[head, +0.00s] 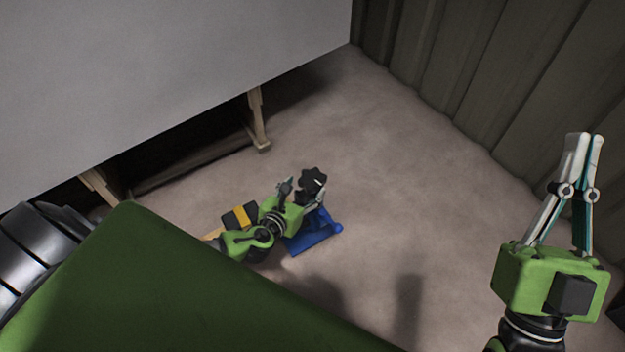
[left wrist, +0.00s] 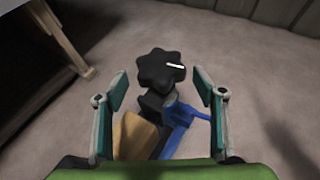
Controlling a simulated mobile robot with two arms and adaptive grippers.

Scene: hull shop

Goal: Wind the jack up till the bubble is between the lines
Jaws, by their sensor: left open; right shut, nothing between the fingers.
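The jack has a blue base (head: 315,235) on the floor and a black star-shaped knob (head: 313,181) with a white mark. In the left wrist view the knob (left wrist: 161,70) shows upright between and just beyond the fingertips, with the blue frame (left wrist: 185,125) below it. My left gripper (head: 301,190) is open around the knob's near side; I cannot tell whether a finger touches it. My right gripper (head: 587,140) is shut, empty and raised at the right. A black block with a yellow band (head: 240,217) lies beside the left gripper. No bubble or lines can be made out.
A large pale panel (head: 150,80) on wooden legs (head: 257,120) stands at the upper left. A green surface (head: 150,290) covers the lower left. A ribbed wall (head: 480,80) runs along the right. The floor (head: 400,190) between is clear.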

